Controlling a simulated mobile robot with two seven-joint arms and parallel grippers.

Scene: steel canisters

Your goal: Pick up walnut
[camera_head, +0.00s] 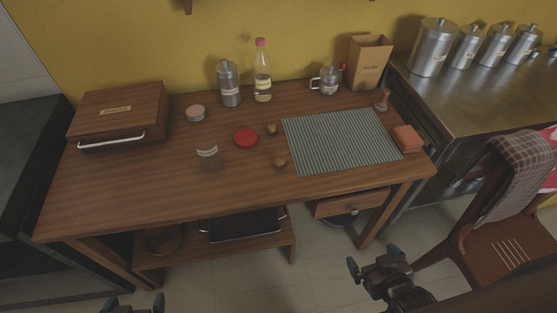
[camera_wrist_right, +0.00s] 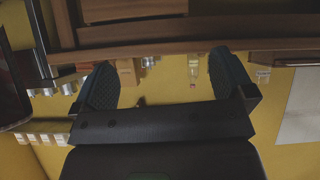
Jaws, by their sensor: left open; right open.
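Two small round brown things that look like walnuts lie on the wooden table in the head view. One walnut (camera_head: 271,129) is just right of the red lid, and the other walnut (camera_head: 280,162) is nearer the table's front edge, left of the striped mat. My left gripper (camera_head: 134,304) shows only its fingertips at the bottom edge, open and apart from the table. My right gripper (camera_head: 373,265) is open and empty in front of the table, below its front edge. Its two fingers also show in the right wrist view (camera_wrist_right: 162,80), with nothing between them.
The wooden table (camera_head: 110,190) also holds a wooden box (camera_head: 120,112), a red lid (camera_head: 245,138), a striped mat (camera_head: 340,140), a bottle (camera_head: 262,75) and a steel canister (camera_head: 229,85). A chair (camera_head: 510,240) stands at the right. The table's front left is clear.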

